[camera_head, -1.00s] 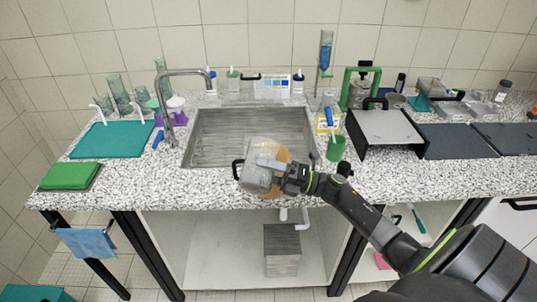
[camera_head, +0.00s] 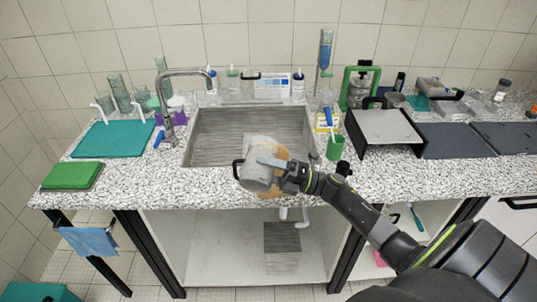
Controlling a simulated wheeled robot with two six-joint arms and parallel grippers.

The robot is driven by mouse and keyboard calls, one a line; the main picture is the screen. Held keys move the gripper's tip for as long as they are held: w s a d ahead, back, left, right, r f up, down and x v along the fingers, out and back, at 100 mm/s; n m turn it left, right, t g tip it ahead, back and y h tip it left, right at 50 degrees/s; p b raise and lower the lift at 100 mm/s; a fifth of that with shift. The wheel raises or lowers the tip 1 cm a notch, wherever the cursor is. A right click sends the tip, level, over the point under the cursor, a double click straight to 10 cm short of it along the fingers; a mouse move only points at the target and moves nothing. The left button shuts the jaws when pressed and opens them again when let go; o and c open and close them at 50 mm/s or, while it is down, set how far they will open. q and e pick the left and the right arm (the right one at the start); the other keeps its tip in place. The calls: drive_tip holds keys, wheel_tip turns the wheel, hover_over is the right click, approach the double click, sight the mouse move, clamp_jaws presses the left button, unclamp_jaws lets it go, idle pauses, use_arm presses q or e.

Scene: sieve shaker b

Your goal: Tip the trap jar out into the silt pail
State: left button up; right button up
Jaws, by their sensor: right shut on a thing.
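My right gripper (camera_head: 280,170) is shut on a pale, see-through jar (camera_head: 258,178), which I take as the trap jar. The jar is tilted over the sink's front edge, with a black handle at its left. A tan, rounded shape (camera_head: 297,175) shows behind the gripper; I cannot tell whether it is part of the jar or separate. No pail is clearly recognisable; a grey box (camera_head: 282,245) stands on the shelf under the sink, below the white drain pipe. The jar's contents are hard to make out. My left gripper is not in view.
The steel sink (camera_head: 215,150) with its curved tap (camera_head: 185,72) lies behind the jar. A green cup (camera_head: 335,148) and a black-framed stand (camera_head: 385,130) are to the right. Teal (camera_head: 112,139) and green (camera_head: 72,176) trays lie left.

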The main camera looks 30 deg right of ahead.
drive_tip(key=shift+w+d+r+m+t+p, duration=0.35)
drive_tip(key=shift+w+d+r+m, duration=0.3)
drive_tip(key=shift+m, duration=0.45)
idle(0.9)
drive_tip(key=shift+w+d+f+m+t+h+p, duration=0.1)
drive_tip(key=shift+f+m+t+h+p, duration=0.1)
drive_tip(key=shift+m, duration=0.35)
drive_tip(key=shift+d+f+m+t+h+p, duration=0.1)
drive_tip(key=shift+m+h+p, duration=0.1)
drive_tip(key=shift+m, duration=0.35)
drive_tip(key=shift+c, duration=0.2)
idle(0.4)
drive_tip(key=shift+w+d+r+m+h+p, duration=0.15)
drive_tip(key=shift+r+m+p, duration=0.1)
drive_tip(key=shift+m+p, duration=0.15)
drive_tip(key=shift+w+r+m+h+p, duration=0.15)
drive_tip(key=shift+r+m+p, duration=0.15)
drive_tip(key=shift+m, duration=0.2)
